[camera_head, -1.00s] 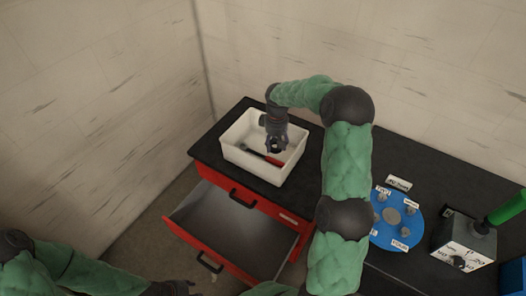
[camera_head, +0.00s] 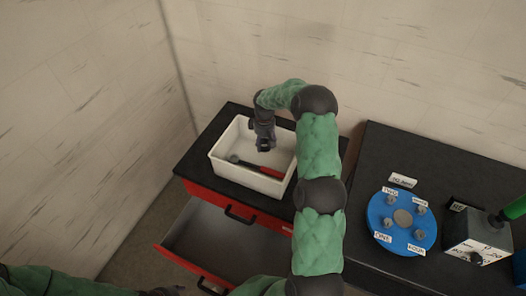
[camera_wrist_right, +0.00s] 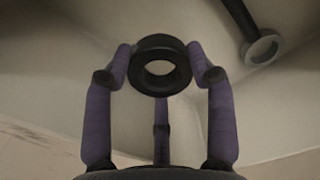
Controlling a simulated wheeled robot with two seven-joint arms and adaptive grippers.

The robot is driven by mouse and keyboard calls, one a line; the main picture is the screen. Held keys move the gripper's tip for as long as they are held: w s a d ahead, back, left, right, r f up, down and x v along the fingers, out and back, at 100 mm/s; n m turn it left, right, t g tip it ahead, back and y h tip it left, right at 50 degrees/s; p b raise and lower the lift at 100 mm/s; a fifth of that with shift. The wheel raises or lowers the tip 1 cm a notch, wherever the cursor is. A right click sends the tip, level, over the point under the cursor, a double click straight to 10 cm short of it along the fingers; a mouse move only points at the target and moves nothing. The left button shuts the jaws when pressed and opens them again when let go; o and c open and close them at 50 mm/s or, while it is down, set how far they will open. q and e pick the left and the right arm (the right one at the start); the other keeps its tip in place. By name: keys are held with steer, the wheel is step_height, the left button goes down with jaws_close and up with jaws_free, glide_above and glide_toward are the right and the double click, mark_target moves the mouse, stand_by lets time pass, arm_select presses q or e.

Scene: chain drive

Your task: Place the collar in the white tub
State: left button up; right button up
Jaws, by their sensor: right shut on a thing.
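The collar, a black ring (camera_wrist_right: 160,65), is held between the purple fingers of my right gripper in the right wrist view. My right gripper (camera_head: 264,147) is shut on it and hangs over the white tub (camera_head: 244,178), pointing down. The tub's pale inside fills much of the right wrist view. In the head view the collar is too small and dark to tell from the fingers. Part of my left gripper (camera_head: 163,291) shows at the bottom edge, and its fingers cannot be made out.
A red-handled tool (camera_head: 262,171) lies in the tub. The tub stands on a black-topped red cabinet (camera_head: 205,147) with an open drawer (camera_head: 215,240). To the right are a blue disc (camera_head: 412,236) with labelled pegs and a grey box (camera_head: 476,240) with a green handle.

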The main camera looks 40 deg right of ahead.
mark_target(264, 154)
steer(key=shift+f, duration=2.25)
steer(key=shift+f+b, duration=0.2)
steer(key=shift+b, duration=0.15)
steer(key=o, duration=1.6)
steer(key=shift+c, duration=0.2)
steer(key=shift+r, duration=0.15)
step_height(264, 154, up, 12)
steer(key=p, duration=0.1)
